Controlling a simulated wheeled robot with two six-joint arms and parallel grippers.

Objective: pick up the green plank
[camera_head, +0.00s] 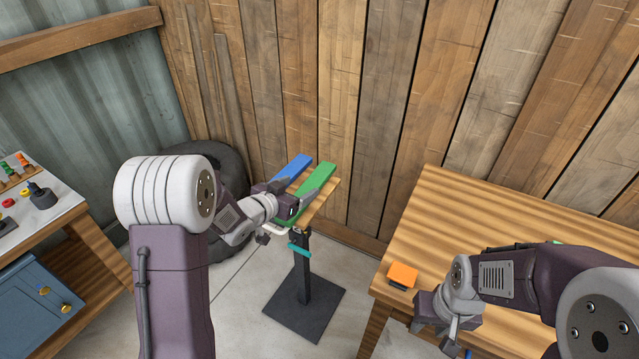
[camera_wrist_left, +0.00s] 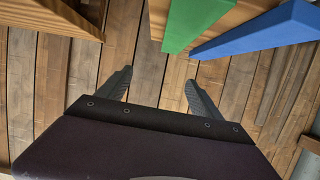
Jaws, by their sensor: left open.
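The green plank (camera_head: 320,178) lies on the small wooden top of a stand (camera_head: 326,198), beside a blue plank (camera_head: 291,171). In the left wrist view, the green plank (camera_wrist_left: 188,22) is above and beyond my fingertips, with the blue plank (camera_wrist_left: 262,34) to its right. My left gripper (camera_head: 298,192) is at the near end of the planks and hides part of them. In the left wrist view, my left gripper (camera_wrist_left: 158,78) is open, with nothing between its fingers. My right gripper (camera_head: 455,338) is over the right table's near edge; its jaw state is unclear.
An orange block (camera_head: 402,275) lies on the wooden table (camera_head: 470,225) at right. A workbench (camera_head: 75,215) with small coloured items stands at left. A tyre (camera_head: 225,160) leans behind my left arm. A plank wall (camera_head: 380,80) closes the back.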

